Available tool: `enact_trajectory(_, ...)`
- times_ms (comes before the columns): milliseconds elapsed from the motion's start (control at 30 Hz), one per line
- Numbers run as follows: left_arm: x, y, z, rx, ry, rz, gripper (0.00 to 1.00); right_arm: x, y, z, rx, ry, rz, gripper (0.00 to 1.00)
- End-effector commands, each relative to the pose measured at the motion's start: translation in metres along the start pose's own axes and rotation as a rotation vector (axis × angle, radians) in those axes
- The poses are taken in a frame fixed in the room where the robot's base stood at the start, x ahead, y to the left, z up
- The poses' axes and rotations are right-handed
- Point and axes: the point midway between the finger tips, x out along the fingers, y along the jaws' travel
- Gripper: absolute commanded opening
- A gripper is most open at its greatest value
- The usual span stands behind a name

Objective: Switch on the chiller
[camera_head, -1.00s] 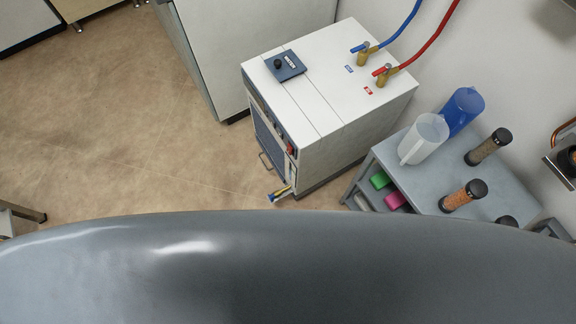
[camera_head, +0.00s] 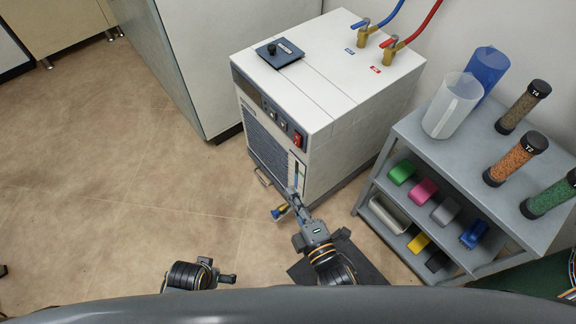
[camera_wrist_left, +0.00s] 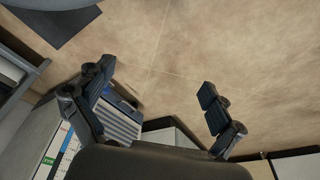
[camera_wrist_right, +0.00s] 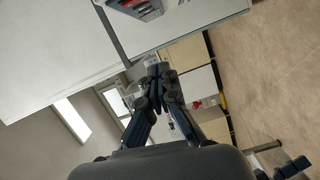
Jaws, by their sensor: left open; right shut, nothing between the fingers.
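The chiller (camera_head: 330,95) is a white box with a dark vent grille on its front, standing in the upper middle of the head view. A red rocker switch (camera_head: 298,140) sits at the right end of its front control strip, beside darker controls. My right gripper (camera_head: 293,194) is shut and empty, in front of the chiller's lower right front and below the red switch; I cannot tell if it touches. It also shows shut in the right wrist view (camera_wrist_right: 158,72). My left gripper (camera_wrist_left: 162,100) is open and empty in the left wrist view; in the head view only its wrist area shows, at lower left.
A grey shelf cart (camera_head: 420,150) right of the chiller holds jugs, tubes and coloured items. A blue hose (camera_head: 386,17) and a red hose (camera_head: 425,25) join the chiller's top. A blue-and-yellow valve (camera_head: 281,211) juts out low in front. The floor at left is clear.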

Motion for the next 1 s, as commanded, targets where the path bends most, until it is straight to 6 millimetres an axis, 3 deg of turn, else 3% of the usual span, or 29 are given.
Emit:
enact_trajectory(333,-0.001,-0.001,-0.001,0.0,0.002,0.002,0.93,0.002,0.002,-0.001,-0.002,0.0,0.002,0.0)
enact_trajectory(467,-0.003,-0.001,-0.003,-0.001,0.006,0.002,0.93,0.012,0.002,-0.001,-0.001,0.0,0.004,0.0)
enact_trajectory(933,-0.043,-0.003,-0.023,-0.005,0.031,-0.002,0.93,0.106,0.001,-0.001,-0.001,0.001,0.005,0.0)
enact_trajectory(1000,-0.045,-0.003,-0.023,-0.005,0.029,-0.002,0.93,0.105,0.001,0.014,-0.007,0.0,0.001,0.0)
